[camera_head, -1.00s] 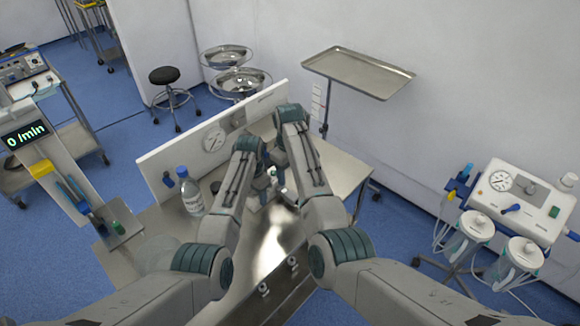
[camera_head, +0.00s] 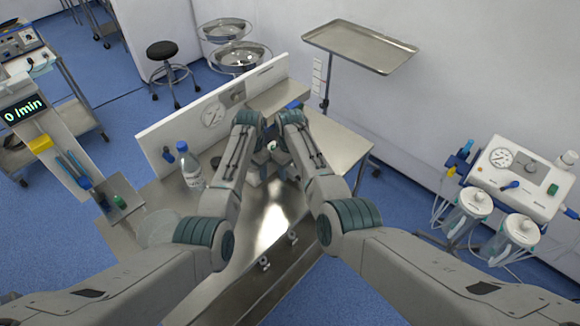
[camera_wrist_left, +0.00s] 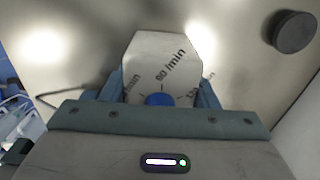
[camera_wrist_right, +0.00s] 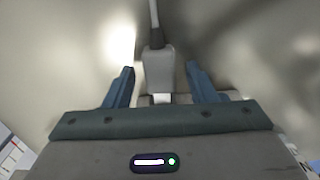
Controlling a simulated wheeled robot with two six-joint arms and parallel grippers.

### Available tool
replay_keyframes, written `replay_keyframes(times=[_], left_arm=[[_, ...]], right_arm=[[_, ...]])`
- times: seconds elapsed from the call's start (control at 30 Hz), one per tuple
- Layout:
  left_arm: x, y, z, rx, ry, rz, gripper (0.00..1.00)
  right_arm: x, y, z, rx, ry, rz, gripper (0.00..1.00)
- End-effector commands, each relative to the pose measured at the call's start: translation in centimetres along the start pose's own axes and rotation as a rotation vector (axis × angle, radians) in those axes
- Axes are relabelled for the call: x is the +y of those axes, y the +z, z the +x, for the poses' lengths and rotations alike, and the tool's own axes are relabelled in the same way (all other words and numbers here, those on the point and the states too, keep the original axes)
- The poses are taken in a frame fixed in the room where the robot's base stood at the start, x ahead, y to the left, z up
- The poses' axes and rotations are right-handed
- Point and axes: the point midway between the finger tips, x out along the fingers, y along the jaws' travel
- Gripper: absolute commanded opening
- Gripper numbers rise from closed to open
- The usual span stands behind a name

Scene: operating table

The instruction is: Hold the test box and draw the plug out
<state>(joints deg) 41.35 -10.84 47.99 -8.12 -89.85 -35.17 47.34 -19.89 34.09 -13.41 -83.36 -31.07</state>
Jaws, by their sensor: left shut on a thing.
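In the right wrist view, a grey plug (camera_wrist_right: 158,72) with a thin cable (camera_wrist_right: 154,14) stands between the fingers of my right gripper (camera_wrist_right: 162,85). Those fingers are open, with a gap on both sides of the plug. In the head view the two wrists are close together over the steel table (camera_head: 270,215), and the arms mostly hide the grippers and box.
A bottle with a blue cap (camera_head: 190,168) stands left of my left arm. A white panel with a dial (camera_head: 213,115) runs behind the table. A display (camera_head: 22,110) at left reads "0 /min". A dark round disc (camera_wrist_left: 289,31) lies near the box.

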Motion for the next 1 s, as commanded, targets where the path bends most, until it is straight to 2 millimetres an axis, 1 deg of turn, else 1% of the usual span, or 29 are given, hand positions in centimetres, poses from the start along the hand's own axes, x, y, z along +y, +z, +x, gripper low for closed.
replay_keyframes(times=[0.03, 0.17, 0.2, 0.23, 0.27, 0.3, 0.4, 0.7, 1.0], left_arm=[[-0.02, -0.01, -0.04, 0.000, 0.000, 0.000, 0.22], [-0.02, -0.01, -0.04, 0.000, 0.000, 0.000, 0.22], [-0.02, -0.01, -0.04, 0.000, 0.000, 0.000, 0.22], [-0.02, -0.01, -0.04, 0.000, 0.000, 0.000, 0.22], [-0.02, -0.01, -0.03, 0.000, 0.000, 0.000, 0.22], [-0.02, -0.01, -0.03, 0.000, 0.000, 0.000, 0.22], [-0.01, -0.01, -0.03, 0.000, 0.000, 0.000, 0.22], [0.03, -0.03, -0.03, 0.000, 0.000, 0.001, 0.22], [0.29, -0.11, 0.01, 0.000, 0.004, 0.003, 0.22]], right_arm=[[0.00, 0.00, -0.01, 0.000, 0.000, 0.000, 0.41], [-0.01, 0.00, -0.02, 0.000, 0.000, 0.000, 0.15], [-0.01, 0.00, -0.02, 0.000, 0.000, 0.000, 0.08], [-0.01, -0.01, -0.02, 0.000, 0.000, 0.000, 0.04], [-0.01, -0.01, -0.02, 0.000, 0.000, 0.000, 0.25], [-0.02, -0.01, -0.02, 0.000, 0.000, 0.000, 0.17], [-0.01, -0.02, -0.04, 0.000, 0.000, 0.000, 0.00], [-0.03, -0.05, -0.33, -0.057, 0.001, 0.002, 0.00], [0.03, 0.01, -0.40, -0.052, 0.002, 0.007, 0.00]])
